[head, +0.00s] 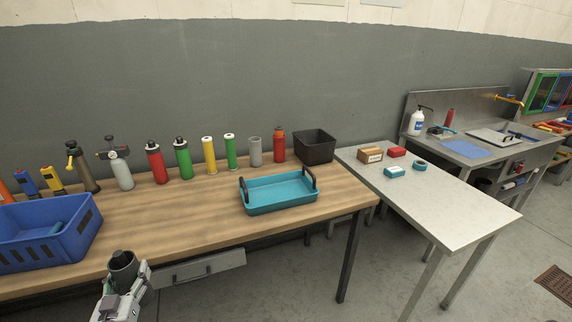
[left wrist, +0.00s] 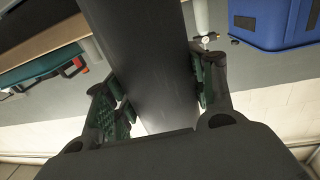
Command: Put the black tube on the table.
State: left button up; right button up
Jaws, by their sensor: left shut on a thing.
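The black tube (head: 123,260) is in my left gripper (head: 126,280), low in the head view, in front of the wooden table's front edge. In the left wrist view the tube (left wrist: 155,65) runs between the two fingers (left wrist: 160,105), which are shut on it. The tube looks upright in the head view, with its open end up. The wooden table (head: 150,215) lies behind it, with a bare stretch of top between the blue crate and the teal tray. My right gripper is not in view.
A blue crate (head: 85,243) stands on the table left of the tube. A teal tray (head: 280,208) with dark handles sits toward the right. Several bottles and canisters line the back, with a black bin (head: 314,148) at their right end. A grey side table (head: 450,205) holds small boxes.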

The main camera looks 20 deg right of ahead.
pick_arm(q)
jog(key=s+f+n+y, duration=0.1)
jog(key=s+f+y, duration=0.1)
jog(key=s+f, duration=0.6)
jog(key=shift+s+f+n+y, duration=0.3)
jog(key=shift+s, duration=0.2)
jog(key=shift+a+r, duration=0.1)
dwell(0.8)
